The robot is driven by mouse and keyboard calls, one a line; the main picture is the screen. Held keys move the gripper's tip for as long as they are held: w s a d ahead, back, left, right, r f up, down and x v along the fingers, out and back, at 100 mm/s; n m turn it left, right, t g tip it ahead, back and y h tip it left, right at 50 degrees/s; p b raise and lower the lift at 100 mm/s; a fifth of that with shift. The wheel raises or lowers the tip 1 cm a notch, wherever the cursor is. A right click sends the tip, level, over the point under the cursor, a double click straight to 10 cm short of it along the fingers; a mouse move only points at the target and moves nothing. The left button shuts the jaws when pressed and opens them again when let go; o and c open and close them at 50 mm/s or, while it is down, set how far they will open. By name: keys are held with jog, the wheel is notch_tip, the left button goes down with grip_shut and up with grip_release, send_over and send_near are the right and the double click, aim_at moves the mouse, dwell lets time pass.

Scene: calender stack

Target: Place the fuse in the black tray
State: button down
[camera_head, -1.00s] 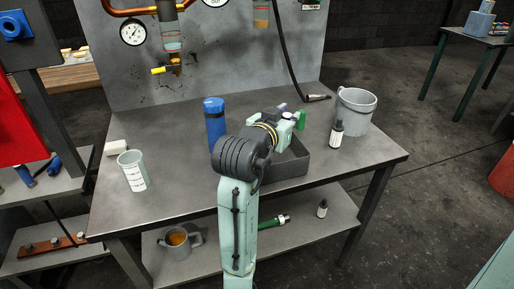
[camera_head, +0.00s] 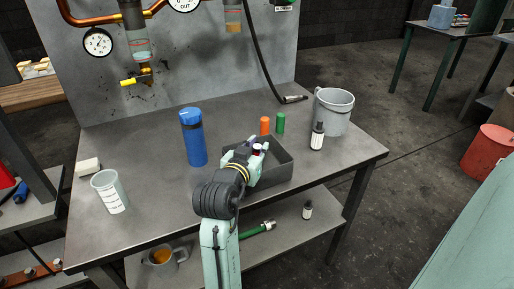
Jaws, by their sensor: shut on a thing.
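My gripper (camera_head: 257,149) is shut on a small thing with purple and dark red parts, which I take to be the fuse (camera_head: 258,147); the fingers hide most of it. The black tray (camera_head: 278,176) is a dark, open, square-sided box on the grey workbench. In the picture my gripper overlaps the tray's left and back part. I cannot tell how high the held thing is above the tray floor. The tray's left side is hidden behind my arm.
An orange cylinder (camera_head: 265,126) and a green cylinder (camera_head: 281,123) stand just behind the tray. A blue bottle (camera_head: 194,138) stands to the left. A small dropper bottle (camera_head: 317,137) and a grey bucket (camera_head: 333,111) stand to the right. A beaker (camera_head: 110,192) is at front left.

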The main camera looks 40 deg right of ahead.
jog(key=shift+f, duration=0.25)
jog(key=c, duration=1.4)
grip_release()
jog(key=shift+c, duration=0.2)
